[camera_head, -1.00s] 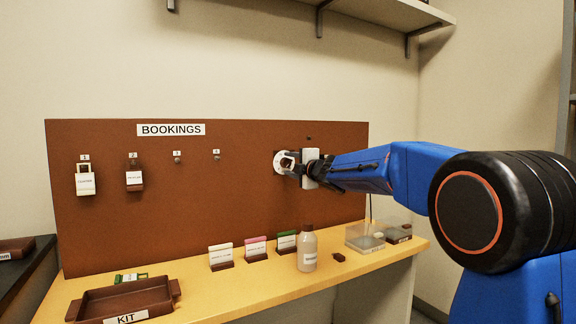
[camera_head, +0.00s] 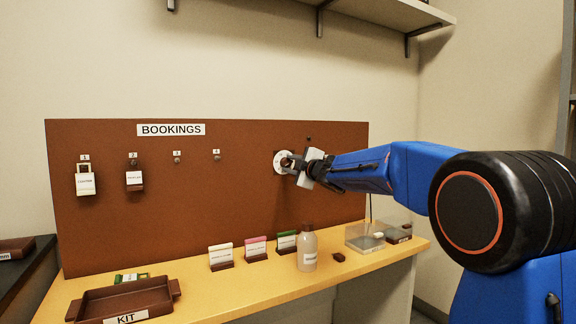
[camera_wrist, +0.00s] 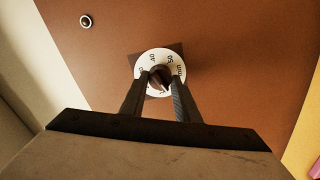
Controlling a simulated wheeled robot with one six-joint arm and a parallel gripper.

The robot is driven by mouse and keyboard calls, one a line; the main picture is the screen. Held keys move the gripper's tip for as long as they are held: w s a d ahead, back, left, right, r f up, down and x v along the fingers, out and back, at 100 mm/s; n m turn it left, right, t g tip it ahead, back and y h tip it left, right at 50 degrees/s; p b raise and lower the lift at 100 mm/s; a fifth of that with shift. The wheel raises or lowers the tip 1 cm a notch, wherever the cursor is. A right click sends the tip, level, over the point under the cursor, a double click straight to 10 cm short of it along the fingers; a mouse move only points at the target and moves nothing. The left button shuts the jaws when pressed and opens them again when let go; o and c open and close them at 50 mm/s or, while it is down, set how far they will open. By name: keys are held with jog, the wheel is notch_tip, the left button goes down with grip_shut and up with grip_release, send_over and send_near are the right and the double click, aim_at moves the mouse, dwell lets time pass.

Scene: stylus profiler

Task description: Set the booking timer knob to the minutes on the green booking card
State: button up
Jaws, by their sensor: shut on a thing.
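The booking timer knob (camera_wrist: 159,78) sits on a white round dial (camera_wrist: 148,60) fixed to the brown board. In the wrist view the dial's printed numbers are partly readable and appear rotated. My gripper (camera_wrist: 160,82) is shut on the knob, with one finger on each side. In the head view the dial (camera_head: 281,168) shows at the right part of the board, and my gripper (camera_head: 293,162) reaches it from the right, covering the knob. The green booking card (camera_head: 286,241) stands on the yellow bench in a brown holder; its text is too small to read.
A white card (camera_head: 220,253) and a pink card (camera_head: 256,246) stand left of the green one. A bottle (camera_head: 308,252) stands just right of it. Tags hang on the left of the BOOKINGS board (camera_head: 110,230). A KIT tray (camera_head: 95,311) is at front left.

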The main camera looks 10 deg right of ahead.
jog(key=m, duration=0.3)
jog(key=shift+m, duration=0.4)
jog(key=m, duration=0.3)
jog(key=shift+m, duration=0.4)
jog(key=m, duration=0.3)
jog(key=shift+m, duration=0.7)
